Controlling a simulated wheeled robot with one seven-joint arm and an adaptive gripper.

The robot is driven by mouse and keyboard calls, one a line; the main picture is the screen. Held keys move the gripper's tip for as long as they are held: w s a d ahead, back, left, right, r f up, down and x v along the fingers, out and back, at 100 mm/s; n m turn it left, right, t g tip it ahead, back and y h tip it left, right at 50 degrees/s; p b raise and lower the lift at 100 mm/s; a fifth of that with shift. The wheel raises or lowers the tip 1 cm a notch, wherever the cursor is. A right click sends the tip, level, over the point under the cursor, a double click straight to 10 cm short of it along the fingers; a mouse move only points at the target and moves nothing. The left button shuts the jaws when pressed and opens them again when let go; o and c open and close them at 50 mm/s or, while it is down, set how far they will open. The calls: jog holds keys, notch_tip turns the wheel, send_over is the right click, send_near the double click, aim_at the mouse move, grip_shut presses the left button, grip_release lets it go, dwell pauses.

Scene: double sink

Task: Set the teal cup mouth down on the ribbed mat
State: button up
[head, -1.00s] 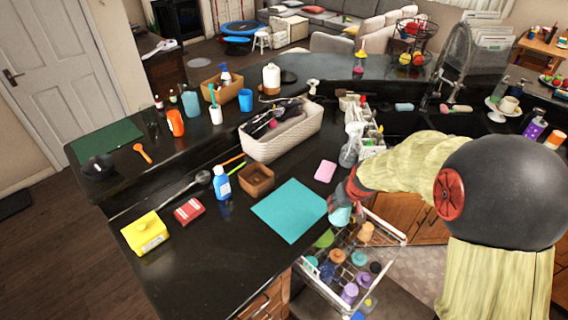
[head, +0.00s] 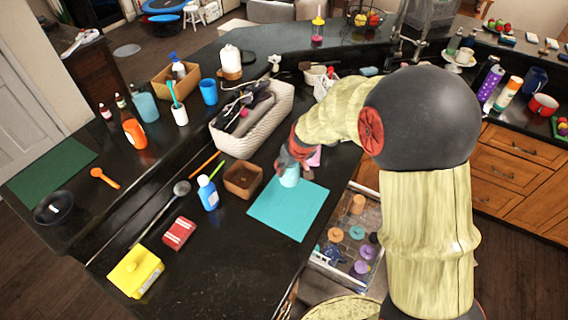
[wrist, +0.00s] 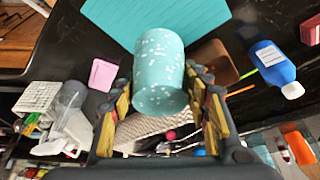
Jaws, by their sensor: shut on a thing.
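The teal cup (head: 289,177) is pale-speckled and sits between the fingers of my gripper (head: 290,160). In the wrist view the cup (wrist: 158,62) shows its side and a closed, rounded near end. Its mouth is hidden at the far end. My gripper (wrist: 162,100) is shut on it. The teal mat (head: 290,215), with faint ribs in the wrist view (wrist: 205,12), lies flat on the dark counter. The cup is over or beside the mat's far edge in the head view. I cannot tell whether it touches.
A wooden box (head: 243,179) and a blue bottle (head: 208,193) stand left of the mat. A pink sponge (wrist: 103,74) lies near the cup. A white basket (head: 255,120) is behind. The open dish rack (head: 345,240) is right of the counter edge. Most of the mat is clear.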

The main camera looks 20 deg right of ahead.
jog(key=shift+d+f+b, duration=0.1)
jog(key=shift+f+b, duration=5.05)
jog(key=shift+f, duration=1.9)
jog(key=o, duration=1.2)
jog(key=shift+s, duration=0.1)
jog(key=v, duration=1.2)
